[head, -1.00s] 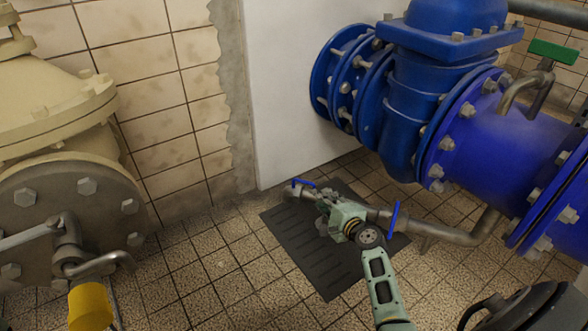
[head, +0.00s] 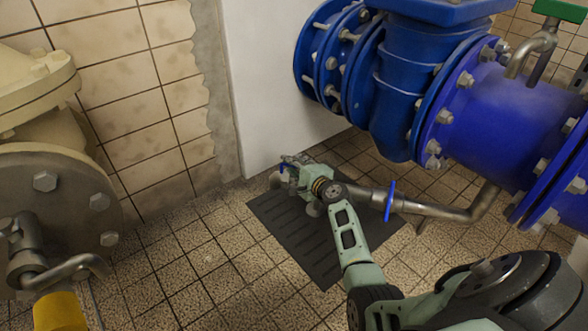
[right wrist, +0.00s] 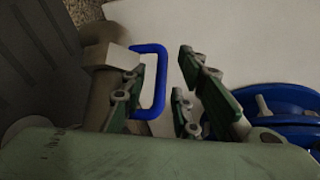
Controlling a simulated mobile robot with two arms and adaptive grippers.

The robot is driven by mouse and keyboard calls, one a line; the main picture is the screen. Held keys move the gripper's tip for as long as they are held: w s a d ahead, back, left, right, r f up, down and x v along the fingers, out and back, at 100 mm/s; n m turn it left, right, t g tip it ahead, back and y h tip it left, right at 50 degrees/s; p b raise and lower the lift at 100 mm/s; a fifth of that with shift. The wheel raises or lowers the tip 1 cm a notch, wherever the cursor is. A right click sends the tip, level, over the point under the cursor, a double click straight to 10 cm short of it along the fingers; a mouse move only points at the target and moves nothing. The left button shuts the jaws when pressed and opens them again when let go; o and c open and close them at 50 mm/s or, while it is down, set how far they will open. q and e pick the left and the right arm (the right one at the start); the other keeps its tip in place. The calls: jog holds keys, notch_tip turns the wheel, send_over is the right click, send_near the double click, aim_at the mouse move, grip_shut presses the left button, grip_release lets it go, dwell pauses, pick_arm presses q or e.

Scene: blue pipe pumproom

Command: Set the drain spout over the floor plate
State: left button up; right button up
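The drain spout (head: 438,208) is a grey metal pipe running low from beneath the blue pipework, leftward across the dark slotted floor plate (head: 310,255). A blue lever (head: 390,200) stands on its middle. Its left end lies near the plate's back left edge, partly hidden by my right gripper (head: 290,176). In the right wrist view a blue loop handle (right wrist: 158,85) on the spout's end fitting (right wrist: 105,57) lies between the fingers of my right gripper (right wrist: 160,98), closer to the left finger. These fingers are apart. My left gripper is out of view.
A large blue flanged valve and pipe (head: 400,80) fill the upper right. A cream flanged housing (head: 45,150) with a yellow-handled lever (head: 58,311) stands at left. A white wall block (head: 270,100) rises behind the plate. Tiled floor (head: 190,265) left of the plate is clear.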

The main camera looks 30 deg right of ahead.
jog(key=shift+c, duration=0.3)
grip_shut()
jog(key=shift+s+a, duration=0.1)
